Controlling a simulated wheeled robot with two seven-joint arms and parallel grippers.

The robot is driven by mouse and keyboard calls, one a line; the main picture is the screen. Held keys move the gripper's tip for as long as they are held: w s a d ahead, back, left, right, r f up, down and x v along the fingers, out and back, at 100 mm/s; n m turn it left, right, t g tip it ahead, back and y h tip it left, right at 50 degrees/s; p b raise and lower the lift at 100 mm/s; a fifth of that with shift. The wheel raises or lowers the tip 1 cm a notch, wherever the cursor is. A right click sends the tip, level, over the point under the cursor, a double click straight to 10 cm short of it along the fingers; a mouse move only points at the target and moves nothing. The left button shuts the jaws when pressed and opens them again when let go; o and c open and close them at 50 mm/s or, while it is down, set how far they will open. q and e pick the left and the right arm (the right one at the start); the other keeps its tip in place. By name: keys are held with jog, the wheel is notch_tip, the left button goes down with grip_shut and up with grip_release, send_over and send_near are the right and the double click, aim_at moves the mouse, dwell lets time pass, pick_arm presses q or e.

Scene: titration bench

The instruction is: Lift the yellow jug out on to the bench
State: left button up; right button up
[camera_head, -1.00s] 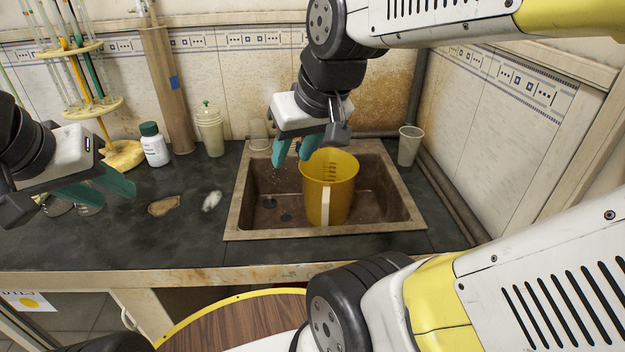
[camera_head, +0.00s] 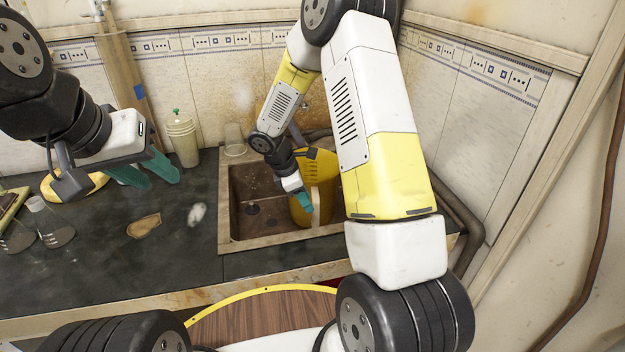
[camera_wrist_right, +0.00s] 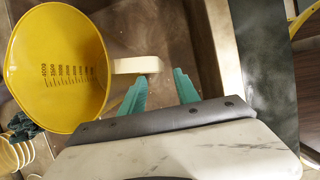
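The yellow jug (camera_head: 326,178) stands in the brown sink (camera_head: 236,243), partly hidden behind my right arm in the head view. In the right wrist view, the jug (camera_wrist_right: 55,60) shows its open mouth, inside scale and pale handle (camera_wrist_right: 137,65). My right gripper (camera_head: 304,203) is low at the jug's near side. Its fingers (camera_wrist_right: 160,80) are spread in the wrist view, with the handle's end just beyond the tips; I see no grip on it. My left gripper (camera_head: 150,175) is empty above the bench, left of the sink, its fingers slightly apart.
Glass flasks (camera_head: 50,225) are at the left.

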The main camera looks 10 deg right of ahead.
aim_at(316, 218)
jog(key=shift+n, duration=0.3)
jog(key=x, duration=1)
jog(key=shift+w+a, duration=0.15)
jog(key=shift+a, duration=0.05)
jog(key=shift+c, duration=0.2)
grip_shut()
dwell(0.6)
